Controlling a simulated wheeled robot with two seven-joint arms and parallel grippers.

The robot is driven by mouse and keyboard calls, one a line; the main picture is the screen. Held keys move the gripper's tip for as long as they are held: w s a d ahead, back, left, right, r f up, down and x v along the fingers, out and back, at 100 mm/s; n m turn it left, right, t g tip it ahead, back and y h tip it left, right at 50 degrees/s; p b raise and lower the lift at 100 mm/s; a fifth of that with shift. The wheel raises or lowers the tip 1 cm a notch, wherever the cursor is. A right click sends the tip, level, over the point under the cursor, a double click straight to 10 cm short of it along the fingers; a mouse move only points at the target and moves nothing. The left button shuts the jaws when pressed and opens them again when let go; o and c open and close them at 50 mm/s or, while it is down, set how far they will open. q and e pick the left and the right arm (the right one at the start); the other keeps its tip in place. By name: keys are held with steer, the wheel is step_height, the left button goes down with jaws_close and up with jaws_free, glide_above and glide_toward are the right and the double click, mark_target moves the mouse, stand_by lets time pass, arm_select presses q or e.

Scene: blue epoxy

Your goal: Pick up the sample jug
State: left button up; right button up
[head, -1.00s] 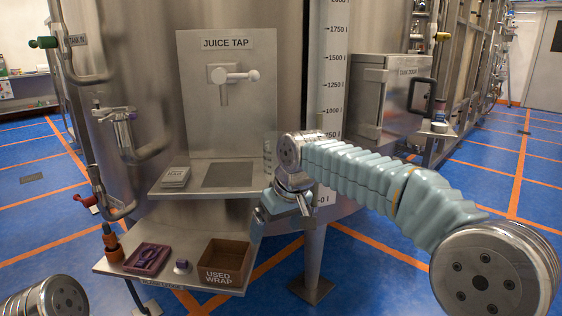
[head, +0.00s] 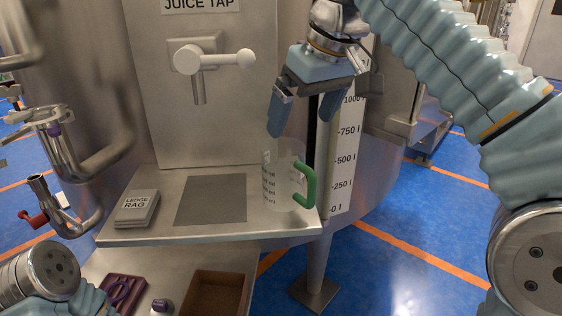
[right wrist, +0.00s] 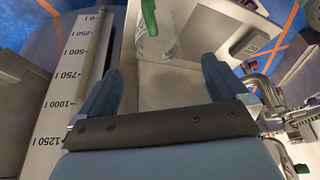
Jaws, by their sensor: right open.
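The sample jug (head: 279,178) is a clear jug with dark graduation marks and a green handle on its right side. It stands upright on the right end of the steel ledge below the juice tap. It also shows in the right wrist view (right wrist: 172,38), ahead of the fingers, with its handle towards the left. My right gripper (head: 305,118) is open and empty, above the jug with its fingers pointing down. Its two blue fingers also show in the right wrist view (right wrist: 160,88), apart from the jug. The fingers of my left gripper are not in view.
The steel ledge (head: 140,222) also holds a ledge rag (head: 137,208) and a grey mat (head: 211,200). The juice tap (head: 212,60) sticks out above. A lower shelf carries a brown box (head: 215,292) and a purple tray (head: 122,291).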

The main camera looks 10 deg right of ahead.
mark_target(287, 168)
steer(key=b+x, duration=0.1)
steer(key=x, duration=0.3)
steer(key=b+x, duration=0.1)
steer(key=x, duration=0.4)
steer(key=b+x, duration=0.1)
steer(key=x, duration=0.4)
steer(key=shift+d+b, duration=0.25)
steer(key=shift+b, duration=0.1)
steer(key=shift+r, duration=0.1)
steer(key=c, duration=0.9)
